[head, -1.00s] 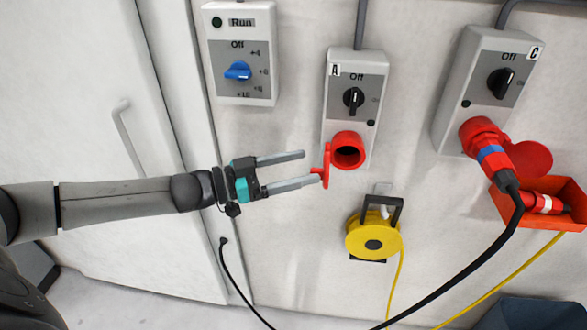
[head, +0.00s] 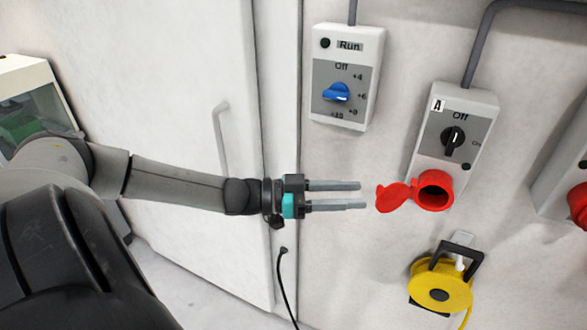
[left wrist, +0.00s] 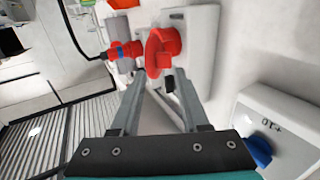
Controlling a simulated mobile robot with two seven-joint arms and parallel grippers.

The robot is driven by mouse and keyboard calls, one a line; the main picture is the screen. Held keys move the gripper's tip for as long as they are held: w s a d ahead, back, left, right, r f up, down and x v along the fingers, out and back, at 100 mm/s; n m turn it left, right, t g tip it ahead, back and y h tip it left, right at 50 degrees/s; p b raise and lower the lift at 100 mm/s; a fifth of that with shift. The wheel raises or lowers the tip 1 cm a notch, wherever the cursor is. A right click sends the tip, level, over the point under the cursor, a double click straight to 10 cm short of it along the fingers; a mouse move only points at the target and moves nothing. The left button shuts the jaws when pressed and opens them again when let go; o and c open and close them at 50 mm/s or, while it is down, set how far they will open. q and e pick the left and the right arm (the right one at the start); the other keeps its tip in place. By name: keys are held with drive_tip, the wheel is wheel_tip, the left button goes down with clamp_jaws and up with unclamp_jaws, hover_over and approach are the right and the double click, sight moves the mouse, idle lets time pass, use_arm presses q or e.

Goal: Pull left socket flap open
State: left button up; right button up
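The left socket (head: 436,190) is a red round socket at the bottom of the grey box marked A (head: 480,105). Its red flap (head: 393,197) is swung out to the left, and the dark socket opening shows. My left gripper (head: 364,195) is open and empty, just left of the flap, with a small gap between them. In the left wrist view the red flap and socket (left wrist: 160,50) are beyond the spread fingers (left wrist: 157,100). My right gripper is not in view.
A switch box with a blue knob (head: 337,93) is above my left gripper. A yellow cable reel (head: 440,285) hangs below the socket. A white cabinet door with a handle (head: 222,135) is at left. In the left wrist view, a plugged connector (left wrist: 120,52) shows at the second socket.

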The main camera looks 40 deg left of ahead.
use_arm(q)
drive_tip(key=p+v, duration=0.2)
drive_tip(key=v, duration=0.8)
drive_tip(key=shift+s, duration=0.25)
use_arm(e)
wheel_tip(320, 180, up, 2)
use_arm(q)
drive_tip(key=shift+d, duration=0.15)
